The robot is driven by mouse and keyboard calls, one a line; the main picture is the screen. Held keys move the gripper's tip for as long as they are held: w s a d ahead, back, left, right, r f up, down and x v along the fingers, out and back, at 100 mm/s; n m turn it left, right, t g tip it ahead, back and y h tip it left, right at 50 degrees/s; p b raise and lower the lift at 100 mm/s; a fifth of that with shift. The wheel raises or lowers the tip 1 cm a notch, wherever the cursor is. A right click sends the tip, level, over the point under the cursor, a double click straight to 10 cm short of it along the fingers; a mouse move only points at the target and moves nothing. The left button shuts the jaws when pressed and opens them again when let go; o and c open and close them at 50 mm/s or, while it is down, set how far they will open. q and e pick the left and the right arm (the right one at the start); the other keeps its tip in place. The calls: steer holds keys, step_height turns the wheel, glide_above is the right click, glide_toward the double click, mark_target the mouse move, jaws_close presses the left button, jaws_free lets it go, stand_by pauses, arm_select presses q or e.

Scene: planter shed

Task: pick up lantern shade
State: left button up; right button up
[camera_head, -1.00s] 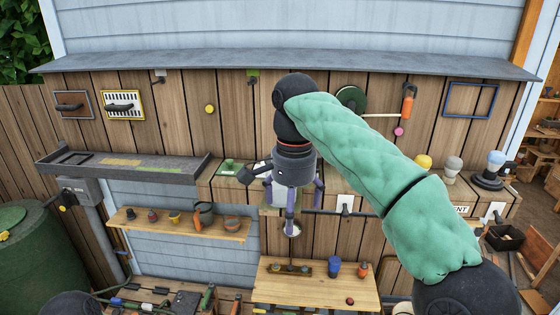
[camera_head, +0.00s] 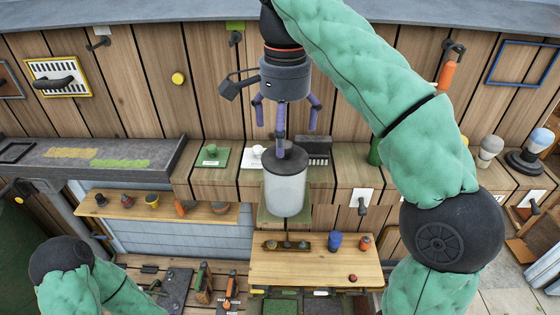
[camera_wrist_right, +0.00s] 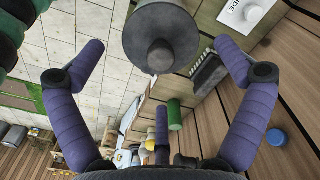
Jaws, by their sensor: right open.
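The lantern shade (camera_head: 286,190) is a pale, translucent cylinder with a dark grey lid and a small knob. It stands upright on a green pad on the wooden ledge. In the right wrist view its dark lid and knob (camera_wrist_right: 160,45) show at the top middle, between the spread fingers. My right gripper (camera_head: 285,122) points down above the lid, its purple fingers spread and empty. One finger overlaps the lid in the head view; I cannot tell whether it touches. The right gripper also shows in the right wrist view (camera_wrist_right: 160,62). My left gripper is out of view.
On the ledge, a green plate with a knob (camera_head: 211,155) and a white knob (camera_head: 255,155) sit left of the shade. A dark ribbed block (camera_head: 313,148) stands close behind it, right. A lower wooden shelf (camera_head: 318,270) holds small parts. The plank wall rises behind.

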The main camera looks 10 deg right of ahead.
mark_target(285, 160)
steer(key=shift+s+f+b, duration=0.35)
steer(key=shift+f+b, duration=0.05)
steer(key=shift+f, duration=0.25)
steer(key=shift+s+f+b, duration=0.35)
steer(key=shift+f+b, duration=0.05)
steer(key=shift+f, duration=0.2)
steer(key=shift+w+f, duration=0.3)
steer(key=shift+f, duration=0.2)
steer(key=shift+w+f, duration=0.3)
steer(key=shift+f, duration=0.2)
steer(key=shift+w+f, duration=0.15)
steer(key=shift+f, duration=0.1)
steer(key=shift+s+f, duration=0.25)
steer(key=shift+s, duration=0.05)
steer(key=shift+s+f, duration=0.1)
steer(key=shift+f, duration=0.3)
steer(key=f, duration=0.1)
steer(key=f+b, duration=0.1)
steer(key=f, duration=0.1)
steer(key=shift+w+f, duration=0.15)
steer(key=shift+w, duration=0.25)
steer(key=shift+s+f, duration=0.1)
steer(key=shift+f, duration=0.25)
